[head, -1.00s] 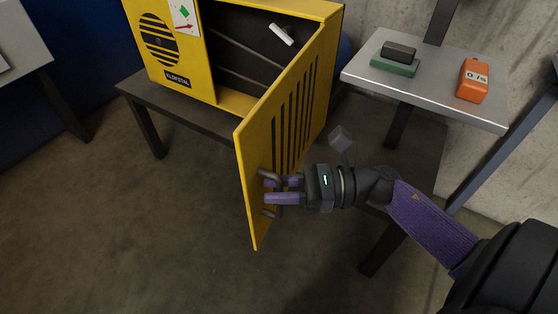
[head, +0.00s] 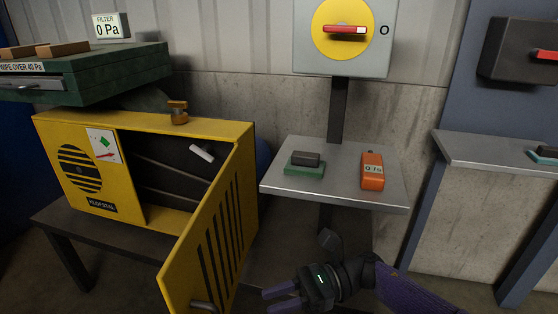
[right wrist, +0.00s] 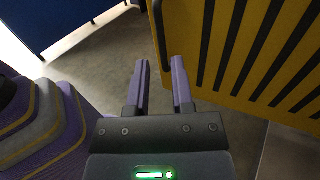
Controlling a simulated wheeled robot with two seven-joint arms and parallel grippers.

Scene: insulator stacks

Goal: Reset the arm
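My right gripper (head: 280,298) is at the bottom of the head view, to the right of the yellow cabinet's open door (head: 221,240). Its purple fingers point left and are apart from the door handle (head: 206,306). In the right wrist view the two fingers of this gripper (right wrist: 161,85) are spread with only floor between them. The slotted yellow door (right wrist: 240,50) stands just beyond them on the right. My left gripper is in neither view.
The yellow cabinet (head: 128,205) stands on a dark bench; a white cylinder (head: 202,153) shows inside. A grey shelf (head: 335,194) holds an orange meter (head: 372,171) and a green block with a dark top (head: 305,165). A red-handled switch box (head: 345,38) is above. Floor shows beside the door.

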